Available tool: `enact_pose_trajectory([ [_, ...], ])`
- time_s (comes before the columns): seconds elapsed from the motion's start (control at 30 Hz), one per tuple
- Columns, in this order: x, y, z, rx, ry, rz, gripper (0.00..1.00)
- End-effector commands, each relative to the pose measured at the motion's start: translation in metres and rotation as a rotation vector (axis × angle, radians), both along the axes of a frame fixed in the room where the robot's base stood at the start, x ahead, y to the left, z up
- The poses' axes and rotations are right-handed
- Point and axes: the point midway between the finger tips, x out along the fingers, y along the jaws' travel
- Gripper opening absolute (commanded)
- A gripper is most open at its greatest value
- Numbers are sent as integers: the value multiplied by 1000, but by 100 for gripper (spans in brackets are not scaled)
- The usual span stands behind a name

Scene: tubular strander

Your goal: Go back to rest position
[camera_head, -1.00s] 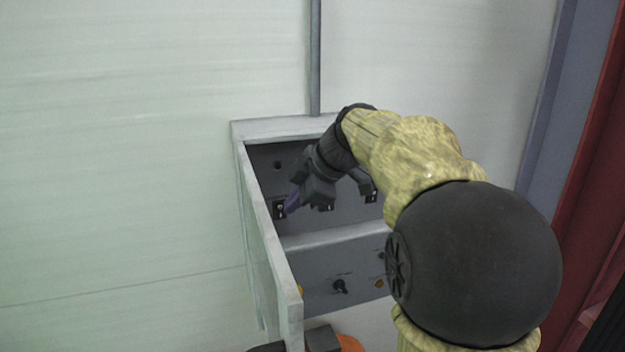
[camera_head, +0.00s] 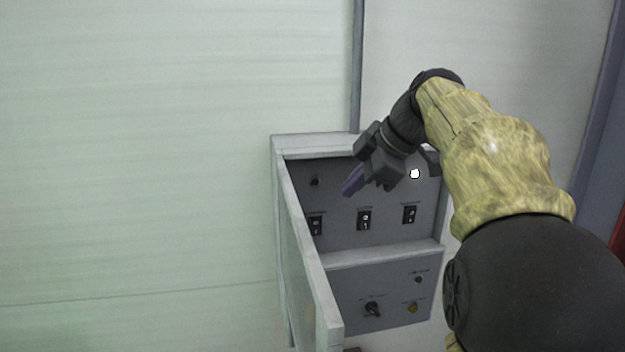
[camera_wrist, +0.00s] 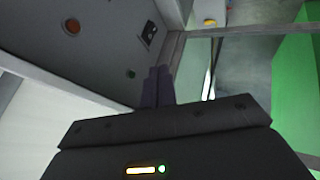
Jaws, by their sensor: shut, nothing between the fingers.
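My gripper (camera_head: 355,181) is shut and empty in the head view. It hangs in front of the upper panel of an open grey control box (camera_head: 335,282), above its row of black switches. Its purple fingers point down and to the left and look apart from the switches. In the wrist view the closed fingers (camera_wrist: 158,86) show at the middle, with the grey panel (camera_wrist: 85,50) behind them. A black switch (camera_wrist: 149,33) and a round red-orange part (camera_wrist: 71,26) show on that panel.
The box door (camera_head: 300,250) stands open on the left. The lower panel holds a rotary knob (camera_head: 372,308), a green light (camera_head: 418,279) and a yellow button (camera_head: 412,308). A pale wall (camera_head: 130,150) lies behind, with a vertical conduit (camera_head: 357,65) above the box. Open space lies left of the box.

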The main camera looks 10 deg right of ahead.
Motion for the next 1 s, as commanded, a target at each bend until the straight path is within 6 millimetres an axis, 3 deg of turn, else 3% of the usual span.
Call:
enact_pose_trajectory([
  [0.13,1,2,-12,13,31,-40,0],
  [0.23,3,5,-37,38,96,-134,0],
  [0.47,-9,16,-132,92,305,-493,0],
  [0.77,-61,34,-250,111,466,-932,0],
  [1.0,-125,49,-325,136,514,-1209,0],
])
